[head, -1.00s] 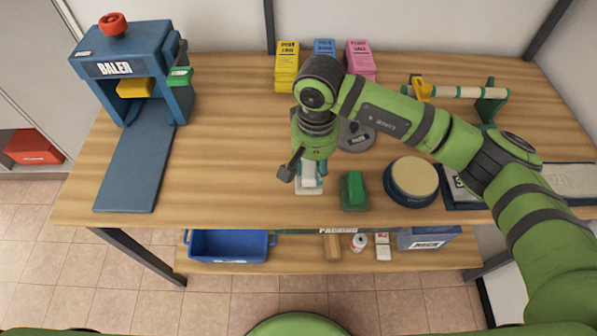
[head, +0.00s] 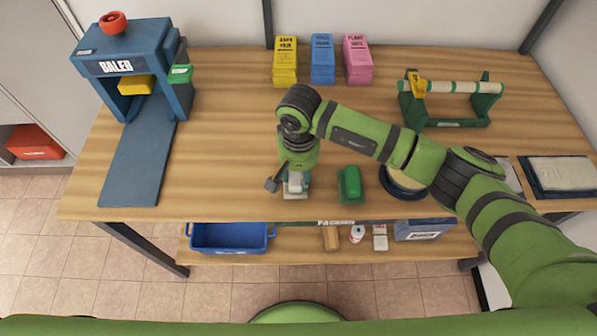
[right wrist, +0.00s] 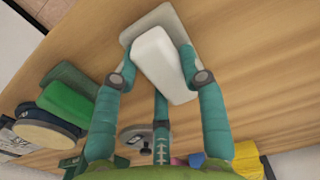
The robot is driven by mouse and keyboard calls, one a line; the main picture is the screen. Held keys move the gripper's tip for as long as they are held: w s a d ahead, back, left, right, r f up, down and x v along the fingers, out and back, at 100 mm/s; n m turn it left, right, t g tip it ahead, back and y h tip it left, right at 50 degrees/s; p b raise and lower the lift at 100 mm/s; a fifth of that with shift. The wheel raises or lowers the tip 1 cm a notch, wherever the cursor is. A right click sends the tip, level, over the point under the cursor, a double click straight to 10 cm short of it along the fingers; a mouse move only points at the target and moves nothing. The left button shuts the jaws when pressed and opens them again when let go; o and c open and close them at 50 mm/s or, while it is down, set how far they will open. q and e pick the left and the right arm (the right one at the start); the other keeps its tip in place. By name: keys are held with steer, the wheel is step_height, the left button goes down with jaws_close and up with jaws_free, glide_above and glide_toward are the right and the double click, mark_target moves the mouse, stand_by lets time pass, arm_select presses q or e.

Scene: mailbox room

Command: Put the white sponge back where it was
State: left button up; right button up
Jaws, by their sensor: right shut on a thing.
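The white sponge (head: 296,182) is a pale block near the front edge of the table, left of the green block. My right gripper (right wrist: 155,60) is shut on the white sponge (right wrist: 160,68), its teal fingers on both sides of it. A flat pale grey piece (head: 294,195) lies under the sponge; it also shows in the right wrist view (right wrist: 133,32). The sponge sits at an angle to this piece, and I cannot tell whether they touch. My left gripper is out of view.
A green block (head: 350,184) stands close on the right, with a round tan-topped drum (head: 400,190) beyond it. A blue baler (head: 125,70) is at left. Yellow (head: 285,62), blue and pink stacks stand at the back.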

mark_target(299, 174)
steer(key=o, duration=1)
steer(key=shift+r+p, duration=0.25)
steer(key=shift+p, duration=0.2)
steer(key=shift+w+r, duration=0.1)
steer(key=shift+r, duration=0.2)
step_height(299, 174, up, 11)
steer(key=b, duration=0.3)
steer(key=shift+r, duration=0.15)
